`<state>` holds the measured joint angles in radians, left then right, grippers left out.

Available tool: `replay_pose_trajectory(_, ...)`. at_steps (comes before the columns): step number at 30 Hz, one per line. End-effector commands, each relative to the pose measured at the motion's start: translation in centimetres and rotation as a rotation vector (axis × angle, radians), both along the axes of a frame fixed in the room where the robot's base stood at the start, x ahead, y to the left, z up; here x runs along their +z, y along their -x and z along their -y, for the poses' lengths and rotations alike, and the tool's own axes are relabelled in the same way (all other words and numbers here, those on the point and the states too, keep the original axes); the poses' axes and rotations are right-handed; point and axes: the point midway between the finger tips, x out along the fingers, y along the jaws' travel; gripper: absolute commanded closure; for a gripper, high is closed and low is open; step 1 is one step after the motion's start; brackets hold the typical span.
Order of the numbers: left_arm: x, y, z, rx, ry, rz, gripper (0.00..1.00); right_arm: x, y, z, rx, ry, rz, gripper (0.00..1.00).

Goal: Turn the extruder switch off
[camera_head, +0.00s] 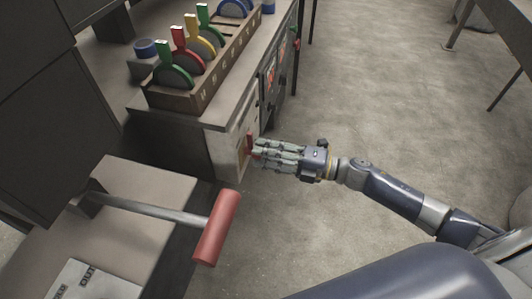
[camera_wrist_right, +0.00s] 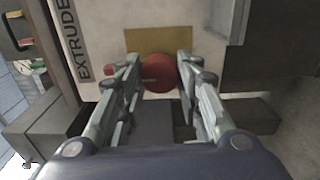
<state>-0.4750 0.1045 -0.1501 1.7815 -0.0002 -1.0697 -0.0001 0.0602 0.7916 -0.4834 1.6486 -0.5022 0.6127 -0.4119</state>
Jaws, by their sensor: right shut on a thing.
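The extruder switch is a red round knob (camera_wrist_right: 158,74) on a yellow plate (camera_wrist_right: 146,40), beside a panel label (camera_wrist_right: 74,38) whose visible letters read "EXTRUDE". In the head view, a red part of the switch (camera_head: 249,141) shows on the front panel of the bench, at my fingertips. My right gripper (camera_head: 256,151) reaches the panel from the right. In the right wrist view, its two fingers (camera_wrist_right: 157,72) are shut on the red knob, one on each side. The fingers hide part of the switch in the head view. My left gripper is not in view.
A wooden rack (camera_head: 203,92) with green, red and yellow handled discs stands on the bench. More controls (camera_head: 269,76) sit farther along the panel.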

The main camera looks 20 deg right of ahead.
Motion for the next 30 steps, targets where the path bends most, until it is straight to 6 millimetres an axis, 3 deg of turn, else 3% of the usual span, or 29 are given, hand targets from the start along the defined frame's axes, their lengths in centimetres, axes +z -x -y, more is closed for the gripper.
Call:
replay_pose_trajectory(3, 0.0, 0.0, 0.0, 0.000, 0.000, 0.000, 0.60, -0.1, 0.1, 0.0, 0.001, 0.003, -0.001, 0.92)
replay_pose_trajectory(4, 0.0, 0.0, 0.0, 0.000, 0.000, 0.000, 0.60, -0.1, 0.1, 0.0, 0.001, 0.003, -0.001, 0.66)
replay_pose_trajectory(6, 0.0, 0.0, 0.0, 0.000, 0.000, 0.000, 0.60, -0.1, 0.1, 0.0, 0.001, 0.002, 0.000, 0.50)
replay_pose_trajectory(7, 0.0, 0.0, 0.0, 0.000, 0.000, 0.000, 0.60, -0.1, 0.1, 0.0, 0.001, 0.002, -0.001, 0.47)
replay_pose_trajectory(20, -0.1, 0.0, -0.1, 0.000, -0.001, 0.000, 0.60, -0.1, 0.4, 0.6, -0.001, 0.001, -0.003, 0.47)
replay_pose_trajectory(30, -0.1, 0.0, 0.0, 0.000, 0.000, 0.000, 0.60, -0.3, 3.8, 5.6, -0.001, 0.004, -0.007, 0.47)
